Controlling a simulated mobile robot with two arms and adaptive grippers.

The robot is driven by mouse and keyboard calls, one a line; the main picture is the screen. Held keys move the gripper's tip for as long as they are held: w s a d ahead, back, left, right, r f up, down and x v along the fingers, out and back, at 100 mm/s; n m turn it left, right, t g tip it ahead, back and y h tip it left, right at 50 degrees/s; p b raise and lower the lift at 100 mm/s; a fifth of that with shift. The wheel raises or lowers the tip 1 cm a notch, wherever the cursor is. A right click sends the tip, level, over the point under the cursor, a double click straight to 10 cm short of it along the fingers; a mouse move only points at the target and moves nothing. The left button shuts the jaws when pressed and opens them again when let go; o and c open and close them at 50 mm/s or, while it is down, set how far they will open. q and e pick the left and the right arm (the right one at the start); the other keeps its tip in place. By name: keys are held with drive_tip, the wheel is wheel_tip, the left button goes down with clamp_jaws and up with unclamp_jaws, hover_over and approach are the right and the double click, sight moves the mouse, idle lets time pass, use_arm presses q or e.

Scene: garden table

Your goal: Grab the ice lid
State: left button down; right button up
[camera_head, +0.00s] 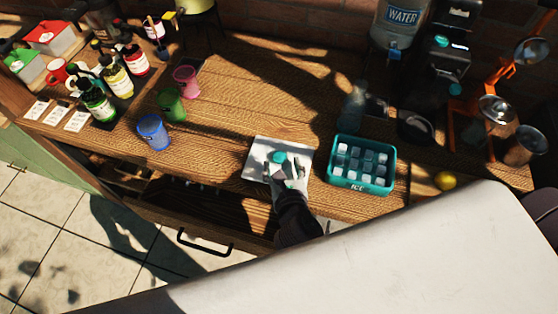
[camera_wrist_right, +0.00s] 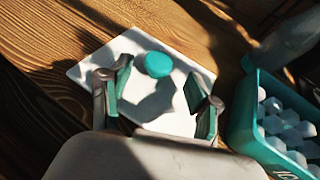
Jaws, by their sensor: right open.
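The ice lid (camera_head: 259,150) is a flat white square plate with a round teal knob (camera_wrist_right: 158,65). It lies on the wooden table, left of the teal ice box. My right gripper (camera_head: 285,168) is over the lid's front part, and its fingers partly hide the lid. In the right wrist view my right gripper (camera_wrist_right: 158,95) is open, with teal-padded fingers on either side of the knob and no contact seen. The teal ice box (camera_head: 391,178) is uncovered and holds several pale ice cubes; it also shows in the right wrist view (camera_wrist_right: 243,112). My left gripper is not in view.
Blue (camera_head: 154,133), green (camera_head: 171,106) and pink (camera_head: 187,80) cups stand to the left. Bottles (camera_head: 117,82) stand further left. A water dispenser (camera_head: 398,22) is behind the ice box. A yellow lemon (camera_head: 446,181) lies to the right. The table's centre is clear.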

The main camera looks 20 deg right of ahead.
sight(279, 156)
drive_tip(key=b+x, duration=0.1)
drive_tip(key=x, duration=0.3)
drive_tip(key=shift+w+r, duration=0.1)
drive_tip(key=shift+w, duration=0.25)
drive_tip(key=shift+s+a+r, duration=0.1)
drive_tip(key=shift+s, duration=0.05)
drive_tip(key=c, duration=1.1)
clamp_jaws()
drive_tip(key=shift+r, duration=0.1)
